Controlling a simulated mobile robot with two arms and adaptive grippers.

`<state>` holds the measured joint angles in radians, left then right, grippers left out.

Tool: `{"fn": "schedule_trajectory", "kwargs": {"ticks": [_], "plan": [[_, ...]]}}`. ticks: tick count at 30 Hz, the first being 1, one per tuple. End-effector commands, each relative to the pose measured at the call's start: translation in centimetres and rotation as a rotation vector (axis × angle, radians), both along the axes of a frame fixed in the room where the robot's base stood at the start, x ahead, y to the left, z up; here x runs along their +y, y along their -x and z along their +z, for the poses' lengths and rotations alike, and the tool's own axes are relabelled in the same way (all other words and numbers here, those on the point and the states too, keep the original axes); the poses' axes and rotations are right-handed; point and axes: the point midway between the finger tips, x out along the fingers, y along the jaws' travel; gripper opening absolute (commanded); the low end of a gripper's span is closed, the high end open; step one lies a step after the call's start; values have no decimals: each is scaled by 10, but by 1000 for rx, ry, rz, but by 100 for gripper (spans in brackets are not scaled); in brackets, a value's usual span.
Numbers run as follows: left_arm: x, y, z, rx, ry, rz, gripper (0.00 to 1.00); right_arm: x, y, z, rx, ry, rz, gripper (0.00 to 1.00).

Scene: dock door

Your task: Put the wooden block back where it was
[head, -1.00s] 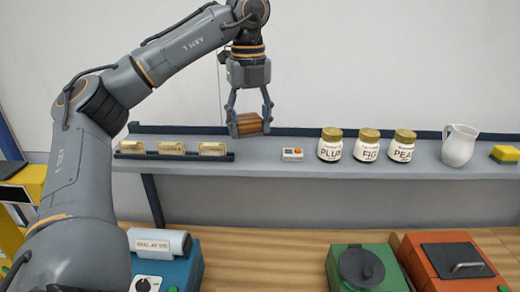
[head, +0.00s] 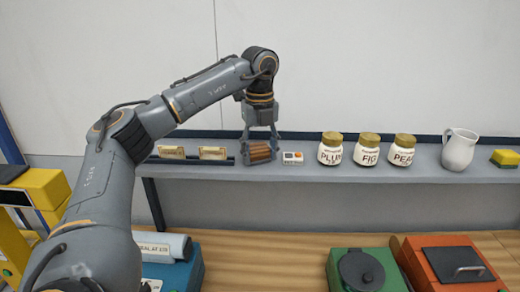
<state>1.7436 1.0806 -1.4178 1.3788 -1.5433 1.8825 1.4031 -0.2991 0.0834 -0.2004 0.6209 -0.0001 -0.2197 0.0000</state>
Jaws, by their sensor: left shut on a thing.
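The wooden block (head: 259,153) is brown with a striped grain. My left gripper (head: 260,148) points down and is shut on it, with one finger on each side. The block is at the shelf (head: 400,178), just left of a small white device with an orange button (head: 292,158) and right of the card rack. I cannot tell whether the block touches the shelf. My right gripper is not in view.
Cards stand in a dark rack (head: 213,153) on the shelf, partly hidden by my arm. Jars labelled PLUM (head: 331,150), FIG (head: 367,151) and PEA (head: 402,151), a white pitcher (head: 459,150) and a yellow-green sponge (head: 505,158) stand rightward. Green (head: 376,284) and orange (head: 420,262) boxes are below.

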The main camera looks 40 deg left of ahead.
Motion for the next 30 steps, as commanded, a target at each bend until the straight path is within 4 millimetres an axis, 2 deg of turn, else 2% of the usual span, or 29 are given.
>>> {"fn": "schedule_trajectory", "kwargs": {"ticks": [6,7,10,19,22,23,26,30], "plan": [[0,0,-5,0,0,0,31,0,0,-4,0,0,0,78],[0,0,-4,0,0,0,60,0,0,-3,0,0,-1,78],[0,0,-4,0,0,0,79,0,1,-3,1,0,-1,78],[0,0,-3,0,0,0,79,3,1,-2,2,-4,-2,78],[0,0,3,-1,0,0,79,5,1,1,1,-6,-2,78],[0,-1,3,-1,0,0,79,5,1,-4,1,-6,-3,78],[-1,-1,16,-4,1,0,79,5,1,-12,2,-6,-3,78],[-1,-1,51,-6,0,0,79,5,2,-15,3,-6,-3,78]]}}
